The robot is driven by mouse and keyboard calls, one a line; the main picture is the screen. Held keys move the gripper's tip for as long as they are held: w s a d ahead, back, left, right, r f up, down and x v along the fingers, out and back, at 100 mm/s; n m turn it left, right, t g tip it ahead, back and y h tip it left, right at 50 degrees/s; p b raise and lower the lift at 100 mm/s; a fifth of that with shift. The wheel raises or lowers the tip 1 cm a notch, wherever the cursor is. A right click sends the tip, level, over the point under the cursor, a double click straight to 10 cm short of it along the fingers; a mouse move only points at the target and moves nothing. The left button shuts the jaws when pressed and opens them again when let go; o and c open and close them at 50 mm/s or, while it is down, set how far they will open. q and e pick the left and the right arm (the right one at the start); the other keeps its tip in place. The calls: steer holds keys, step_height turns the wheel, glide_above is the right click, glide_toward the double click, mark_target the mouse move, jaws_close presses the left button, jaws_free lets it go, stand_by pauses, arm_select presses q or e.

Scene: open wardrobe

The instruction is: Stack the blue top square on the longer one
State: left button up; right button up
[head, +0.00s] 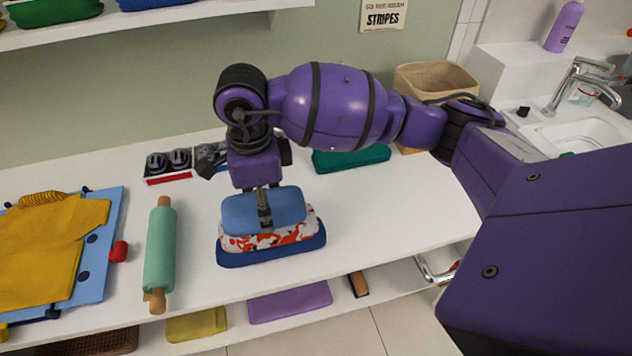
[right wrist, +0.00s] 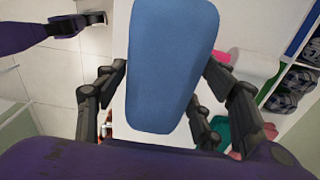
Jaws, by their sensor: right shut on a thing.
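A light blue folded square (head: 262,210) is at the top of a pile on the white counter; its broad face fills the middle of the right wrist view (right wrist: 170,70). Under it are a white-and-orange patterned folded piece (head: 290,236) and a longer dark blue folded piece (head: 262,256). My right gripper (head: 265,215) comes down from above and is shut on the light blue square. I cannot tell whether the square rests its weight on the patterned piece. In the right wrist view, a purple arm with a dark end, probably my left gripper (right wrist: 92,19), shows small at top left.
A green rolling pin (head: 160,245) lies left of the pile, beside a blue board with yellow clothing (head: 60,240). A dark green folded piece (head: 350,158) and a tray of dark items (head: 168,178) lie behind. A lower shelf holds a purple folded piece (head: 290,302). Counter right of the pile is clear.

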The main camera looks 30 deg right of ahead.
arm_select(q)
steer(key=shift+s+f, duration=0.25)
arm_select(e)
steer(key=shift+f, duration=0.15)
steer(key=o, duration=1)
steer(key=shift+c, duration=0.2)
arm_select(q)
steer(key=shift+w+r, duration=0.1)
arm_select(e)
steer(key=shift+c, duration=0.5)
steer(key=shift+r+p, duration=1.75)
steer(key=shift+r, duration=2.85)
arm_select(q)
steer(key=w+r+t, duration=0.1)
steer(key=w+r, duration=0.3)
steer(key=r, duration=0.2)
steer(key=shift+w+r, duration=0.15)
steer(key=shift+w, duration=0.1)
arm_select(e)
steer(key=shift+f, duration=0.1)
